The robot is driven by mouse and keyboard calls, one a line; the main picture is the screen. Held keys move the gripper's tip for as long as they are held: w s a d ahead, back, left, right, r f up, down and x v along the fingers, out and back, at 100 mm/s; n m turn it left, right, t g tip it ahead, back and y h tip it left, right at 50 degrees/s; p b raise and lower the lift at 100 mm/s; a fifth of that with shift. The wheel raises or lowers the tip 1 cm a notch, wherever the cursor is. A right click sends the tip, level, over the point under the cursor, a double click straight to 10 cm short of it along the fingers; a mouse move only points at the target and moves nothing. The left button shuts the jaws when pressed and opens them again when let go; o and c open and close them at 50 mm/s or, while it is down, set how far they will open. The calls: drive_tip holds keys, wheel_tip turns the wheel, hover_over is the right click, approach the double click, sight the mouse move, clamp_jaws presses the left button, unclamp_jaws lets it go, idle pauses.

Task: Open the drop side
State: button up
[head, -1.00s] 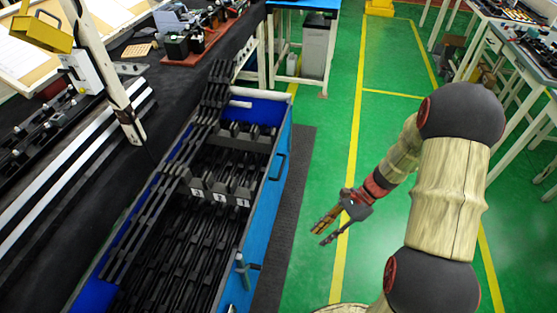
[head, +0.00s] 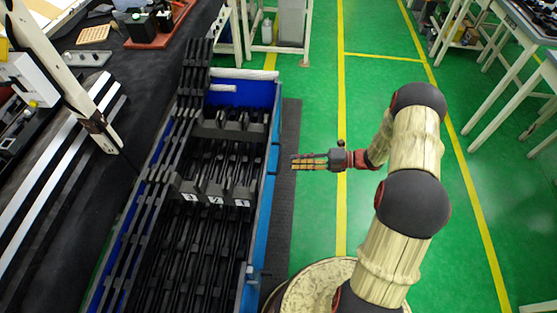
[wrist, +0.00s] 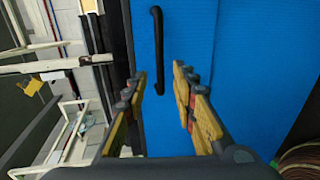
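The blue bin's drop side (head: 262,215) is its long right wall in the head view, and it stands upright. In the wrist view the blue panel (wrist: 235,60) fills the right and centre. A black bar handle (wrist: 158,50) is on it. My gripper (head: 295,161) is to the right of the bin, pointing left at the drop side. In the wrist view my gripper (wrist: 160,80) is open and empty. Its fingers lie on either side of the handle's line, and the handle appears ahead of them, apparently untouched. A grey latch-like fitting (head: 257,272) sits at the near end of the drop side.
The bin holds black trim strips and dividers with number labels (head: 215,198). A dark mat (head: 287,215) lies along the bin's right side. A black-topped bench (head: 140,90) stands left, and white-legged tables stand at right.

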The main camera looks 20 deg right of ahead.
sight(279, 161)
drive_tip(key=shift+b+x, duration=1.25)
drive_tip(key=shift+x, duration=2.6)
drive_tip(key=c, duration=0.3)
drive_tip(key=c, duration=0.4)
clamp_jaws()
